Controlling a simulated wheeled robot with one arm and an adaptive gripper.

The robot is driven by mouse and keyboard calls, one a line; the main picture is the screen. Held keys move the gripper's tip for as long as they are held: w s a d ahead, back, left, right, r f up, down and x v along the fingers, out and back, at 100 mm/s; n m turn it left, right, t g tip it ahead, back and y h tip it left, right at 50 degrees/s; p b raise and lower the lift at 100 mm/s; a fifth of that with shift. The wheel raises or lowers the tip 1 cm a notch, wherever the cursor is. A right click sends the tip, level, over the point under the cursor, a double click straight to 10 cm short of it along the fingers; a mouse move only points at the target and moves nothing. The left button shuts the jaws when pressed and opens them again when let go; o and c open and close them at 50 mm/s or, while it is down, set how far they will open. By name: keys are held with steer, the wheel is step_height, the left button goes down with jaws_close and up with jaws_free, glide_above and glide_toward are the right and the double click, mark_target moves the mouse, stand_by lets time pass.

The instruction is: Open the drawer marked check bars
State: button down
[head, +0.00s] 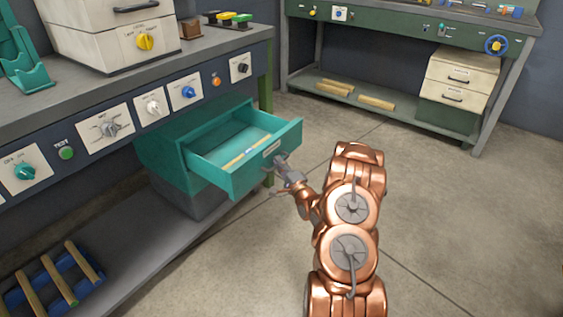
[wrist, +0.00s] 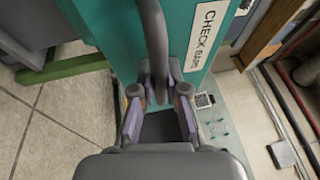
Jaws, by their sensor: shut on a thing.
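The teal drawer (head: 243,179) under the left bench stands well out of its teal cabinet (head: 160,160). Its inside is visible from above, with a pale wooden bar (head: 240,156) lying in it. In the wrist view the teal drawer front (wrist: 110,25) carries a white label (wrist: 207,32) reading "CHECK BARS". My gripper (head: 281,168) is at the drawer's front face. The wrist view shows my gripper (wrist: 160,92) shut on the dark drawer handle (wrist: 154,45), with a finger on either side of it.
The left bench (head: 110,85) carries a row of knobs above the drawer. A rack of wooden bars (head: 57,275) sits on its lower shelf. A second green bench (head: 400,100) with white drawers (head: 458,82) stands at the back. The floor (head: 470,220) at right is clear.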

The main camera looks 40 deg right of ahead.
steer(key=c, duration=1.4)
jaws_free()
steer(key=shift+c, duration=0.2)
steer(key=shift+s, duration=0.15)
steer(key=s+a+f, duration=0.1)
steer(key=s+f, duration=0.1)
steer(key=s, duration=0.9)
steer(key=shift+s, duration=0.25)
steer(key=shift+a+f, duration=0.1)
